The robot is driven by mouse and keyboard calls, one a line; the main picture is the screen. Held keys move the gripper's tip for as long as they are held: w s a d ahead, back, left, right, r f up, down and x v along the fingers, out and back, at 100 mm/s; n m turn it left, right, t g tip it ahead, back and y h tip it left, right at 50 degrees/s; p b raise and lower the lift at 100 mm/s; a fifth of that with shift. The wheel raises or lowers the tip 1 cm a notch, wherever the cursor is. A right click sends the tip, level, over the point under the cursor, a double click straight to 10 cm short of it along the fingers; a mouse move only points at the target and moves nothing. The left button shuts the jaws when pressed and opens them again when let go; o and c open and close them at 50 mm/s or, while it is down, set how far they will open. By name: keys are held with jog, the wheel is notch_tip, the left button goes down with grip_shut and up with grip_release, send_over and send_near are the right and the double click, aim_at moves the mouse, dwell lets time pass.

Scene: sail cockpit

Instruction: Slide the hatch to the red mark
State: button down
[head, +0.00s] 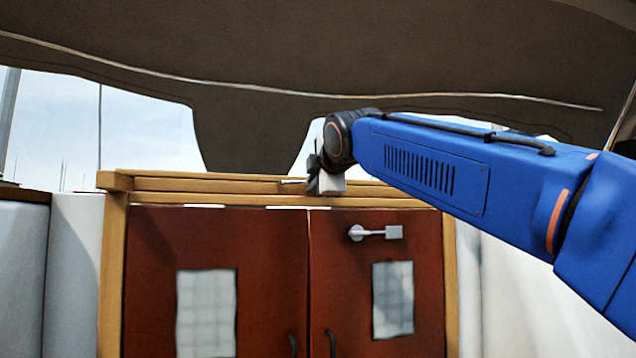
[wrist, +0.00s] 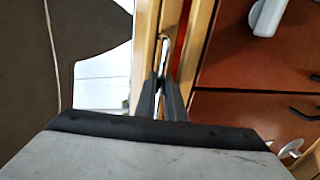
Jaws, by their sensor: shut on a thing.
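The hatch's pale wooden front edge (head: 210,185) runs across the top of the doorway, above the two red-brown doors. A thin metal handle bar (wrist: 164,52) lies along this wood in the wrist view. Its free end also shows in the head view (head: 292,181), left of my gripper. My gripper (wrist: 162,92) has both dark fingers closed around the bar; in the head view my gripper (head: 316,182) is at the wood, right of the frame's middle. A narrow red strip (wrist: 208,40) shows beside the wood in the wrist view; I cannot tell whether it is the red mark.
The left door (head: 150,290) and right door (head: 340,290) stand shut below, each with a window and dark handle. A silver latch (head: 375,233) sticks out on the right door. A dark canopy (head: 300,60) hangs low overhead. White cockpit sides (head: 75,260) flank the doorway.

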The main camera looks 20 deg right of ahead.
jog(key=shift+w, duration=0.15)
jog(key=c, duration=2.1)
grip_release()
jog(key=v, duration=1.7)
jog(key=shift+s, duration=0.25)
